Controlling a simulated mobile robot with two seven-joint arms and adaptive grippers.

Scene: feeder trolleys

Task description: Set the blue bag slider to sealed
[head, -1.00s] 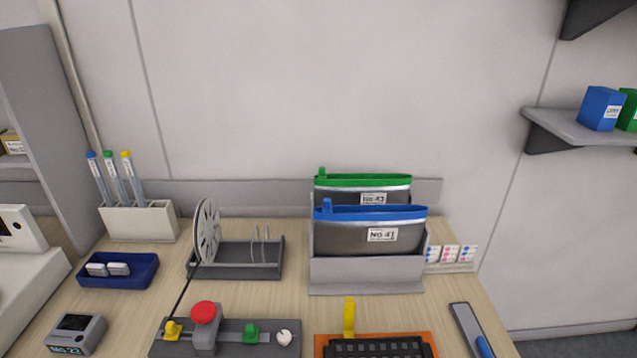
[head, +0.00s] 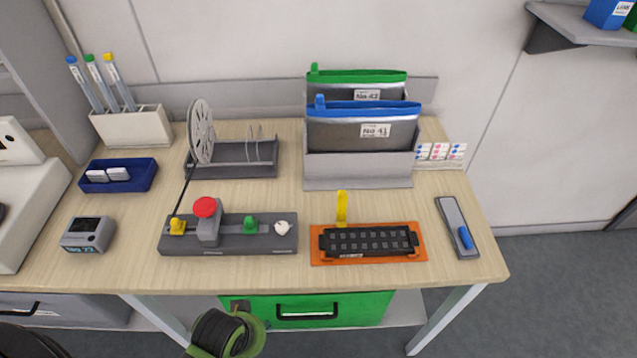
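The blue bag (head: 345,137) is grey with a blue seal strip (head: 372,109) along its top and a white label reading No 41. It stands upright in the front of a grey holder (head: 357,172) at the back of the bench. Its blue slider tab (head: 320,101) sticks up at the left end of the strip. I cannot tell from this distance whether the strip is pressed shut.
A green-topped bag (head: 340,77) stands directly behind. A reel tray (head: 232,168) is left of the holder. In front are a switch panel (head: 235,242), an orange mat (head: 419,250) with a black block, and a grey strip with a blue slide (head: 455,225). Bench wood between them is clear.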

